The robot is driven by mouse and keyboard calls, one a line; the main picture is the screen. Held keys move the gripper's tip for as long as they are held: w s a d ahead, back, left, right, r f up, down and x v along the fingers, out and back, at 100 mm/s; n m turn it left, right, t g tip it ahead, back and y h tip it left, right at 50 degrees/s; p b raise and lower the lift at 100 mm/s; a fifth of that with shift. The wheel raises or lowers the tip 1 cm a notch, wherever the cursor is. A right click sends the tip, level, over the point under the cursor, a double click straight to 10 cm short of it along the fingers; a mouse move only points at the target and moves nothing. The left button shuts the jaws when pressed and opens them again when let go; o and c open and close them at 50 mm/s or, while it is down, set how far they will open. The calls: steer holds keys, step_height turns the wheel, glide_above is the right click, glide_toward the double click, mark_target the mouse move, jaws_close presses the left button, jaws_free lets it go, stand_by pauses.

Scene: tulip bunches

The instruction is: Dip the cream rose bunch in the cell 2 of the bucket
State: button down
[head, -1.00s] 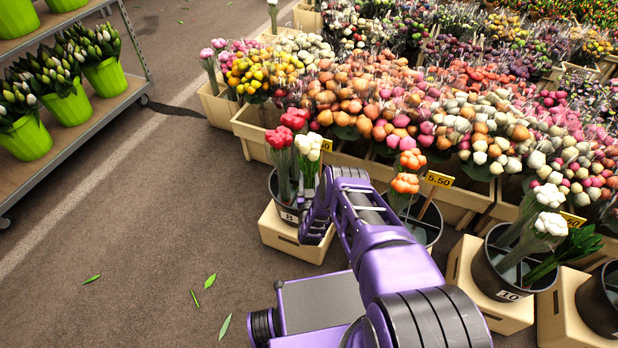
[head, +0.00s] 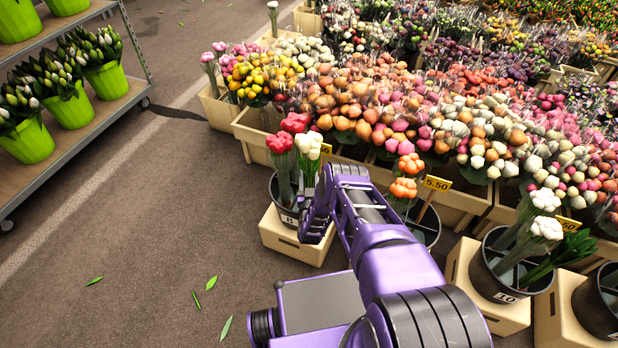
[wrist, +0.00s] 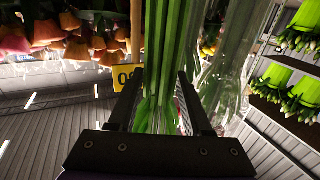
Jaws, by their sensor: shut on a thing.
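The cream rose bunch (head: 308,144) stands roughly upright above the right side of the black bucket marked 8 (head: 288,218). My gripper (wrist: 161,76) is shut on its green stems (wrist: 170,45) in the wrist view. In the head view my gripper (head: 312,212) is at the bucket's right side, its fingertips largely hidden. Two red bunches (head: 287,134) stand in the bucket, just left of the cream one. The bucket's inner cells and the lower stem ends are hidden, so I cannot tell which cell lies below the cream bunch.
The bucket stands on a cream crate (head: 292,247). Right of my arm are a bucket with orange bunches (head: 406,176) and bucket 10 (head: 500,293) with white bunches. Flower crates (head: 250,134) fill the back.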

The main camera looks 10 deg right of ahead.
mark_target(309, 131)
step_height(309, 131, up, 12)
steer(key=p, duration=0.9)
steer(key=shift+r, duration=0.15)
steer(key=shift+r+b, duration=0.35)
steer(key=shift+r, duration=2.3)
